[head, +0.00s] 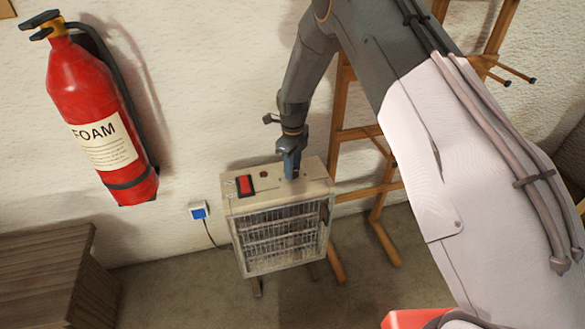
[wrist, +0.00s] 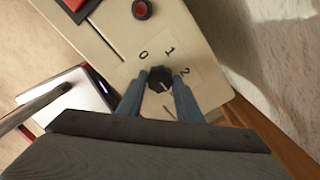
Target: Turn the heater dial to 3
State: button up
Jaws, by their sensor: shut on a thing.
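The heater (head: 318,178) is a cream box with a front grille, standing by the wall. Its dial (wrist: 160,78) is a small black knob on the top face, seen in the wrist view and covered by my gripper in the head view. Printed marks 0, 1 and 2 run around it; no 3 is visible, and the near side is partly hidden by my fingers. A pale line shows on the knob's lower right, but I cannot tell its setting surely. My gripper (head: 291,164) points down with its blue-grey fingers on either side of the dial, shut on it.
A red rocker switch (head: 245,185) and a small round red light (wrist: 142,9) share the heater's top. A wooden easel-like frame (head: 385,190) stands close right. A fire extinguisher (head: 100,110) hangs left, above a wooden box (head: 45,275). A cable runs to a wall socket (head: 199,211).

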jog(key=shift+s+f, duration=0.1)
jog(key=shift+s, duration=0.05)
jog(key=o, duration=1)
jog(key=shift+a, duration=0.1)
jog(key=shift+o, duration=0.2)
jog(key=shift+w+r, duration=0.2)
jog(key=shift+r, duration=0.35)
notch_tip(320, 180, up, 7)
jog(key=shift+s+f+b, duration=0.1)
jog(key=shift+b, duration=0.3)
